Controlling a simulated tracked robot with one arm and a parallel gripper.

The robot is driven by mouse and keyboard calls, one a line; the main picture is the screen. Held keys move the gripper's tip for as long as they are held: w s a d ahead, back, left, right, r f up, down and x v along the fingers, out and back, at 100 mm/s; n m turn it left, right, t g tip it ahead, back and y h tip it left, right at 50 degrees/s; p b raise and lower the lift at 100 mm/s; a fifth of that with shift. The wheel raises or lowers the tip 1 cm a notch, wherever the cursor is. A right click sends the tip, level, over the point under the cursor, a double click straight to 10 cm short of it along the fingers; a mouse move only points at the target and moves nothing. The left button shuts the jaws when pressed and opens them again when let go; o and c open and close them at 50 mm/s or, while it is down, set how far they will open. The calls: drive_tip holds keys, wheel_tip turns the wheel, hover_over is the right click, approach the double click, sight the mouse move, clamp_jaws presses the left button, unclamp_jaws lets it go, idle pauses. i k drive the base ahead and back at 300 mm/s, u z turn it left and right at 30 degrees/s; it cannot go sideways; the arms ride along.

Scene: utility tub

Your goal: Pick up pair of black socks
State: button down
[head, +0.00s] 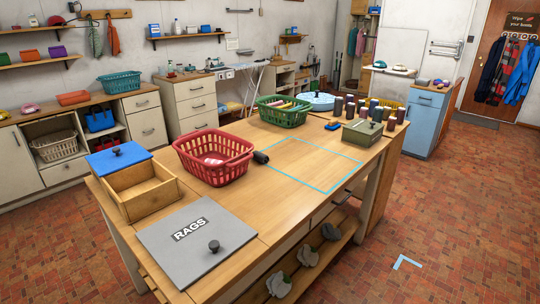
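A small black bundle (261,157), which looks like the pair of black socks, lies on the wooden table (265,190). It is close to the right side of the red basket (213,157), at the left edge of a light-blue taped outline on the tabletop. The view is too small to show its folds. My gripper is not in view.
A wooden box (140,190) with a blue lid and a grey lid marked RAGS (195,237) are at the table's near left. A green basket (283,112), several spools and an olive box (362,132) stand at the far end. The taped area is clear.

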sight(259, 156)
drive_tip(key=i, duration=0.85)
drive_tip(key=u, duration=0.05)
